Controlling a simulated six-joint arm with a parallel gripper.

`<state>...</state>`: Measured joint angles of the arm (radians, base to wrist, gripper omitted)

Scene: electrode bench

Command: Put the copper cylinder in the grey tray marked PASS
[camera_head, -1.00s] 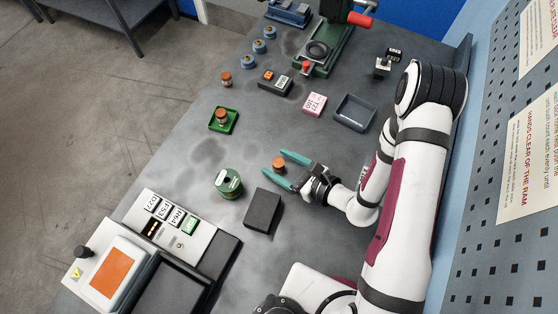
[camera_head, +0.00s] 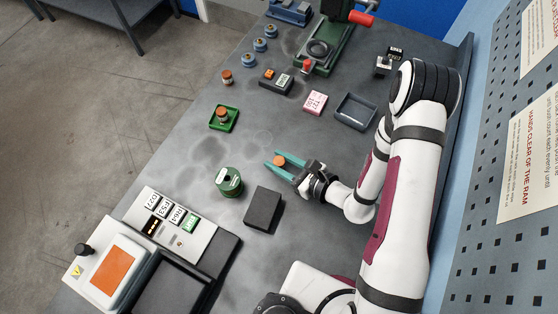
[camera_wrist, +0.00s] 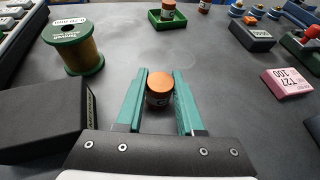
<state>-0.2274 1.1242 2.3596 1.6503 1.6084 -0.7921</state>
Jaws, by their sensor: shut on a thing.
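A copper cylinder with a dark side (camera_head: 280,160) stands between the teal fingers of my gripper (camera_head: 282,163). In the wrist view the copper cylinder (camera_wrist: 160,88) is upright between the fingertips, its orange top showing. My gripper is shut on it, low over the bench; whether the cylinder touches the bench is unclear. An empty grey tray (camera_head: 356,112) lies farther back and to the right of my gripper. I cannot read a PASS mark on it in the head view.
A black block (camera_head: 263,208) and a green-ended spool (camera_head: 229,182) stand left of my gripper. A green tray (camera_head: 222,118) holds another copper piece. The bench around the fingertips is clear.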

